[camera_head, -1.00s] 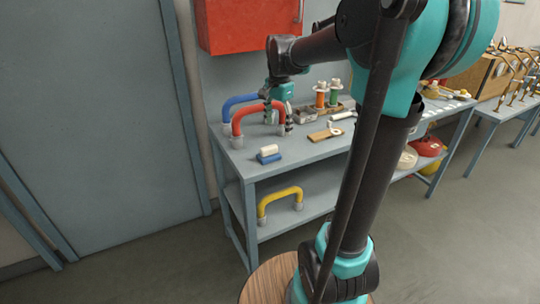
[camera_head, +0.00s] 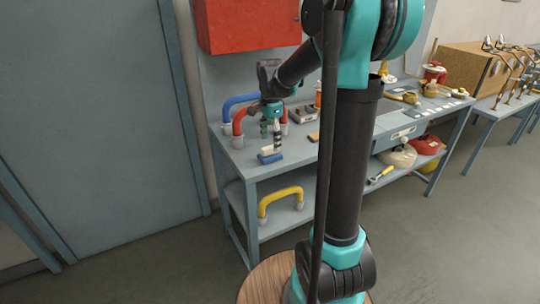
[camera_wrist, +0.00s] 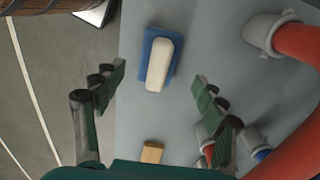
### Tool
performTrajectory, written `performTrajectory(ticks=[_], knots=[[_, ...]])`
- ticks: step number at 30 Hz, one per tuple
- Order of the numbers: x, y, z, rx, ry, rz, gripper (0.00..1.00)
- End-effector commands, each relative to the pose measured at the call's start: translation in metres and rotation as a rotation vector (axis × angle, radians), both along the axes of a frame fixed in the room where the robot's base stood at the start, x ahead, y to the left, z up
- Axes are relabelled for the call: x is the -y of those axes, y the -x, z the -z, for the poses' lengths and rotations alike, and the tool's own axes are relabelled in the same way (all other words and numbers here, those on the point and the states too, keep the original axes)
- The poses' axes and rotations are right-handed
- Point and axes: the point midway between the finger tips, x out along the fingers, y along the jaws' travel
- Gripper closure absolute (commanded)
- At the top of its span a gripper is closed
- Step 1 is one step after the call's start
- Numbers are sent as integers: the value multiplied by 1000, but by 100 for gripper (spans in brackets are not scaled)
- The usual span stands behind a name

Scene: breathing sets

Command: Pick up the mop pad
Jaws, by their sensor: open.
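The mop pad appears to be the small block with a white top on a blue base (camera_head: 270,155), lying near the front left corner of the grey workbench (camera_head: 240,160). In the wrist view the block (camera_wrist: 158,60) lies ahead of and between my fingers, with a blue rim showing around the white part. My gripper (camera_head: 270,133) is open and empty, just above and behind the block. Its two fingers also show in the wrist view (camera_wrist: 158,90), spread wide to either side and apart from the block. Nothing hides the block in the wrist view.
A red curved pipe handle (camera_wrist: 300,42) with grey end sockets stands close to the right finger. A blue pipe (camera_head: 230,103) is behind it. A small wooden piece (camera_wrist: 152,152) lies on the bench near my gripper. A yellow handle (camera_head: 280,195) is on the lower shelf.

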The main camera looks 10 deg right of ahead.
Motion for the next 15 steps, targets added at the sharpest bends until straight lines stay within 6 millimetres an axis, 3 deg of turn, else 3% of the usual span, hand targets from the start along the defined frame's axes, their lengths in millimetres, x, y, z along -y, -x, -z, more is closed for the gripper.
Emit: performTrajectory(ticks=[15], knots=[[-1, 3, 52, 0, 0, 0, 28]])
